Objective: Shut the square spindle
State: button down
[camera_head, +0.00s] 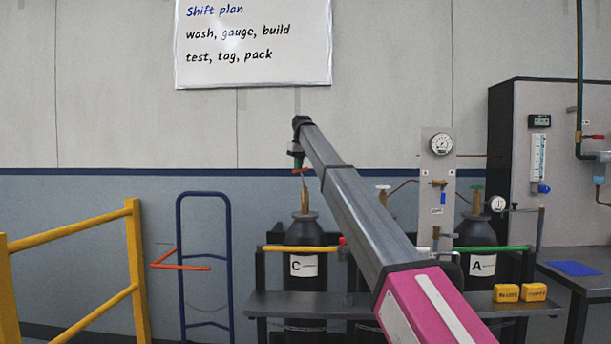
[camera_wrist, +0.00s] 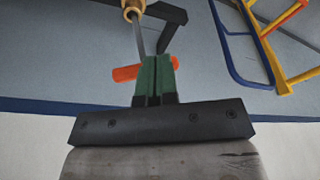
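The cylinder marked C (camera_head: 304,266) stands in the rack with a brass valve (camera_head: 306,201) on top and no handwheel on it. My gripper (camera_head: 299,160) is above this valve, pointing down. In the wrist view its green fingers (camera_wrist: 154,76) are closed around the orange crossbar of a key (camera_wrist: 127,73), which sticks out on both sides. The key's grey shaft (camera_wrist: 140,38) runs down to the brass valve (camera_wrist: 132,8). The orange bar also shows in the head view (camera_head: 300,171). The shaft's tip meets the brass in the picture; I cannot tell whether it sits on the square spindle.
Cylinder A (camera_head: 482,266) stands to the right, with a gauge panel (camera_head: 438,185) between. A yellow railing (camera_head: 70,230) and a blue hand-truck frame (camera_head: 180,262) stand left. Yellow blocks (camera_head: 507,293) lie on the shelf. An orange bent bar (camera_head: 180,267) shows near the blue frame.

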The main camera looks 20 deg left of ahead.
jog(key=shift+w+a+f, duration=0.3)
jog(key=shift+w+f, duration=0.2)
jog(key=shift+w, duration=0.1)
jog(key=shift+s+d, duration=0.1)
jog(key=shift+s, duration=0.1)
jog(key=shift+s+d+f, duration=0.1)
jog(key=shift+s+d, duration=0.05)
jog(key=shift+s, duration=0.2)
dwell(0.4)
jog(key=w+a+v, duration=0.1)
jog(key=v, duration=0.7)
jog(key=shift+w+a+r, duration=0.15)
jog(key=shift+w+r, duration=0.1)
jog(key=shift+r, duration=0.1)
dwell(0.3)
